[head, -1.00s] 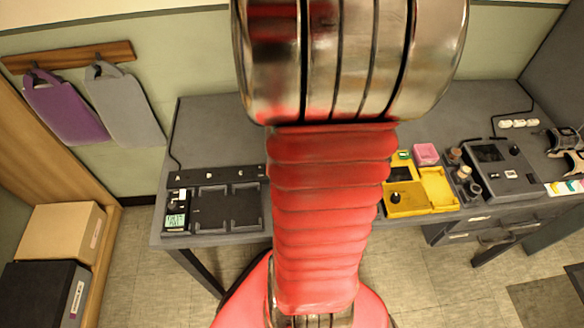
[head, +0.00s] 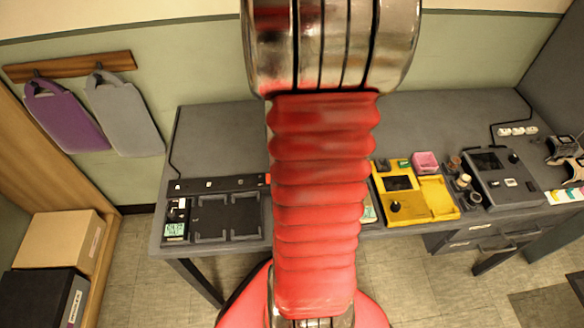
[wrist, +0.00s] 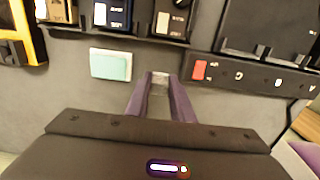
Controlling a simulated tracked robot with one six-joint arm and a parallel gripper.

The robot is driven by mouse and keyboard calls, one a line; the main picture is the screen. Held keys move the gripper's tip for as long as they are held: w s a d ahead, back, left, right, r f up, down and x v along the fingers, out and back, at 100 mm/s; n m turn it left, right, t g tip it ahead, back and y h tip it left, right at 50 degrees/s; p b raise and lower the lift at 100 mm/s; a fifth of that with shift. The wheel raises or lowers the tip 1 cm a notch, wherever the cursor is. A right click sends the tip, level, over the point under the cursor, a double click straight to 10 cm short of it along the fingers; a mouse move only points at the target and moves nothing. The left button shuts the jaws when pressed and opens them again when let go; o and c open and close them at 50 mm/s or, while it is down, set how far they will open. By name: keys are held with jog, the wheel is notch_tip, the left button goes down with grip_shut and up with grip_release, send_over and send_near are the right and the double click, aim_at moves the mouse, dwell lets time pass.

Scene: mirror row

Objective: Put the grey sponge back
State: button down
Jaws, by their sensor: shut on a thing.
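My gripper (wrist: 160,80) shows in the wrist view with two purple fingers shut on a small pale grey block, the grey sponge (wrist: 160,82). Only a little of the sponge shows between the fingertips. It is over the grey bench, and I cannot tell how high. In the head view my red arm hides the gripper and the sponge.
A pale teal block (wrist: 110,65) lies left of my gripper in the wrist view. A black power strip (head: 222,184) with a red switch (wrist: 200,70) runs behind a dark tray (head: 228,218). A yellow unit (head: 412,193), a pink block (head: 426,161) and a dark console (head: 503,176) stand right of my arm.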

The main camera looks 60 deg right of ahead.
jog(key=shift+f, duration=1.75)
jog(key=c, duration=1.5)
grip_release()
jog(key=shift+f, duration=0.1)
jog(key=shift+c, duration=0.2)
notch_tip(320, 180, up, 12)
jog(key=shift+r, duration=0.1)
